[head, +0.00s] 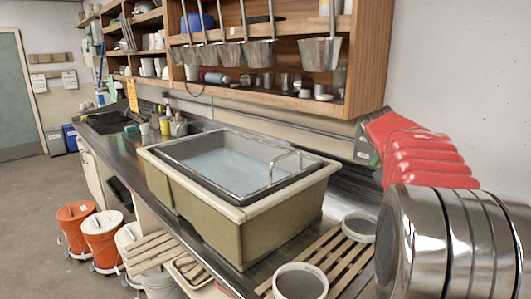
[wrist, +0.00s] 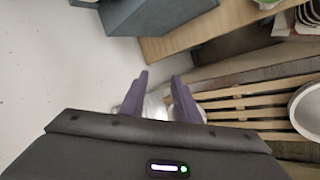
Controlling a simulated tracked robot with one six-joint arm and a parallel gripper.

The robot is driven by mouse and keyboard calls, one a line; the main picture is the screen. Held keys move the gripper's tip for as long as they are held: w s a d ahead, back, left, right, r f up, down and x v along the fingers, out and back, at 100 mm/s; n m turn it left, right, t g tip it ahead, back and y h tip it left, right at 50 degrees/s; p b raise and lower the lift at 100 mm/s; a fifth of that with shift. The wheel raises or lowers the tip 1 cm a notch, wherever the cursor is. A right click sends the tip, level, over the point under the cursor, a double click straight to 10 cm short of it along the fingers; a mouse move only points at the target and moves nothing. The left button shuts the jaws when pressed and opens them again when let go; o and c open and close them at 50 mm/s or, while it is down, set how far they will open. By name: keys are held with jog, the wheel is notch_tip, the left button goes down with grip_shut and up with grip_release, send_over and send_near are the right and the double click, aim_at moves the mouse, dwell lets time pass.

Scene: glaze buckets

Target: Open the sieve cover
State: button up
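A large olive-beige tub (head: 210,222) with a pale rim stands on the steel counter in the head view. A grey-framed rectangular cover (head: 225,165) with a pale blue see-through middle lies flat in its top, and I take this to be the sieve cover. A thin metal bar handle (head: 285,160) stands up at its right end. My gripper (wrist: 162,76) shows in the wrist view with its two purple fingers apart and nothing held. A pale, bright shape between and below them is unclear. The cover is not clearly seen in the wrist view.
Slatted wooden racks (head: 335,262) lie right of the tub, with a pale round pot (head: 301,281) on them. Ladles (head: 258,52) hang from the shelf above the tub. Orange buckets (head: 101,235) stand on the floor at left. Shiny steel and red shapes hide the right side.

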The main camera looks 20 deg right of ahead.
jog(key=s+a+f+t+y, duration=0.15)
jog(key=a+f, duration=0.25)
jog(key=a, duration=0.9)
jog(key=a+f+t+y, duration=0.2)
jog(key=a+f+y, duration=0.15)
jog(key=a, duration=0.95)
jog(key=s+a+f+n+t+y, duration=0.1)
jog(key=s+a, duration=0.4)
jog(key=a, duration=0.5)
jog(key=s+a+f+n+t+y, duration=0.1)
jog(key=s+a, duration=0.3)
jog(key=a, duration=0.6)
jog(key=shift+s+a+f+t, duration=0.2)
jog(key=shift+s+f+t, duration=0.15)
jog(key=shift+f+t, duration=0.4)
jog(key=shift+c, duration=0.2)
grip_shut()
jog(key=shift+s, duration=0.1)
